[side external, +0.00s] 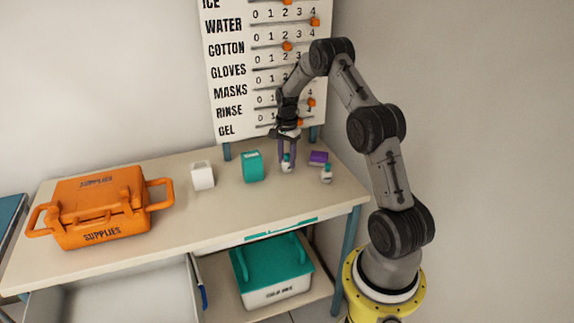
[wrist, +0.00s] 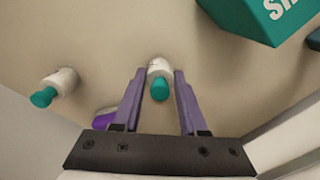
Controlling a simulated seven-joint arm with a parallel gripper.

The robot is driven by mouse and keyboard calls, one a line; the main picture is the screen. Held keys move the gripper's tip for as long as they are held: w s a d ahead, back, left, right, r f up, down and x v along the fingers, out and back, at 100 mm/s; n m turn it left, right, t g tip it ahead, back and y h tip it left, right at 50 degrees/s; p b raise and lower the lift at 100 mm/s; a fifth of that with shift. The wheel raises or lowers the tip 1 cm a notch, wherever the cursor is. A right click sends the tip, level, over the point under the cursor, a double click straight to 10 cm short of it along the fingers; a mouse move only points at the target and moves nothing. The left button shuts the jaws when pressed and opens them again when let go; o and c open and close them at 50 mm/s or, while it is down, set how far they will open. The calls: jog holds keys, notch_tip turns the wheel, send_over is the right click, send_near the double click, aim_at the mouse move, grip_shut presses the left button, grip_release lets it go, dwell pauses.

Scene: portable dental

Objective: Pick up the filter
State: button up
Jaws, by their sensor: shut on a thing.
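My gripper (side external: 287,158) points down over the right part of the table. Its two purple fingers are shut on a small white bottle with a teal cap (side external: 286,168). In the wrist view, this bottle (wrist: 159,67) sits between the fingertips (wrist: 159,76), with its cap towards the camera. It is at or close to the table top; I cannot tell whether it touches. No object is plainly marked as a filter, and I cannot tell which one it is.
A similar bottle (side external: 327,174) and a purple item (side external: 318,157) stand to the right. A teal box (side external: 252,167) and a white container (side external: 203,176) stand left, then an orange supplies case (side external: 97,210). A lettered board (side external: 228,75) stands behind. The table's front strip is clear.

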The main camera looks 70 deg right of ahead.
grip_shut()
